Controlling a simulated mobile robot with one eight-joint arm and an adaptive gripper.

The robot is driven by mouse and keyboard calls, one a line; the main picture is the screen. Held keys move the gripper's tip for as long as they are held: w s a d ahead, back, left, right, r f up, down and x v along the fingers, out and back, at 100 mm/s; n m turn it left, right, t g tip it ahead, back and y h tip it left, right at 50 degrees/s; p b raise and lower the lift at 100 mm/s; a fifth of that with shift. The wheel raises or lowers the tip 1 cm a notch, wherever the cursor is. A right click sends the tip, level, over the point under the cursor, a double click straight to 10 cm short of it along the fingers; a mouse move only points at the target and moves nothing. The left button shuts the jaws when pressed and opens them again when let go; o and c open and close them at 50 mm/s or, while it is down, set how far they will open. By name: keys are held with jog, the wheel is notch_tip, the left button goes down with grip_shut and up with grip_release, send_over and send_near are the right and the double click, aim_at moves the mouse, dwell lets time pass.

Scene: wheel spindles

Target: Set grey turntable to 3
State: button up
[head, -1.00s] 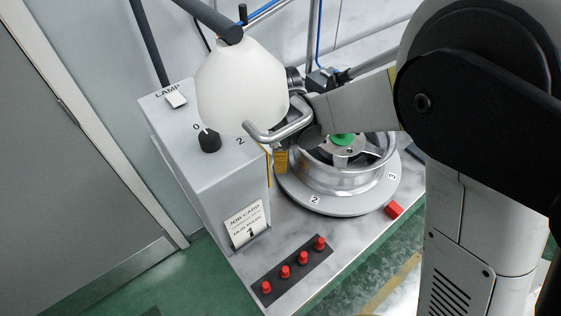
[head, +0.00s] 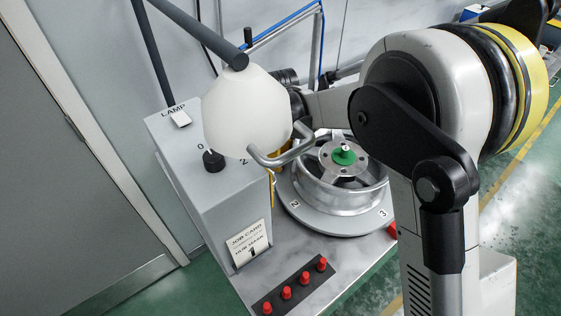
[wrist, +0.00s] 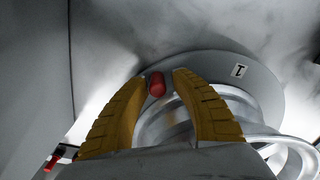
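The grey turntable (head: 335,228) is a round disc under a silver wheel (head: 345,196) with a green hub. Its label 2 (head: 294,204) faces front left. Its label 3 (head: 382,212) is at the front right, close to a fixed red marker (head: 392,230). In the wrist view, the turntable (wrist: 264,92) shows label 1 (wrist: 239,70). My gripper (wrist: 160,76) has its yellow fingers apart, one on each side of a red peg (wrist: 156,85) at the disc's edge. Whether either finger touches the peg is unclear. In the head view, the lamp and arm mostly hide the gripper.
A white lamp shade (head: 245,112) with a bent handle hangs in front of the turntable's left side. A grey control box (head: 200,185) with a dial and job card stands at left. A strip of red buttons (head: 304,278) lies in front. My arm fills the right.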

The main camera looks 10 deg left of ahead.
jog(key=shift+o, duration=0.3)
notch_tip(320, 180, up, 12)
dwell(0.4)
jog(key=shift+s, duration=0.1)
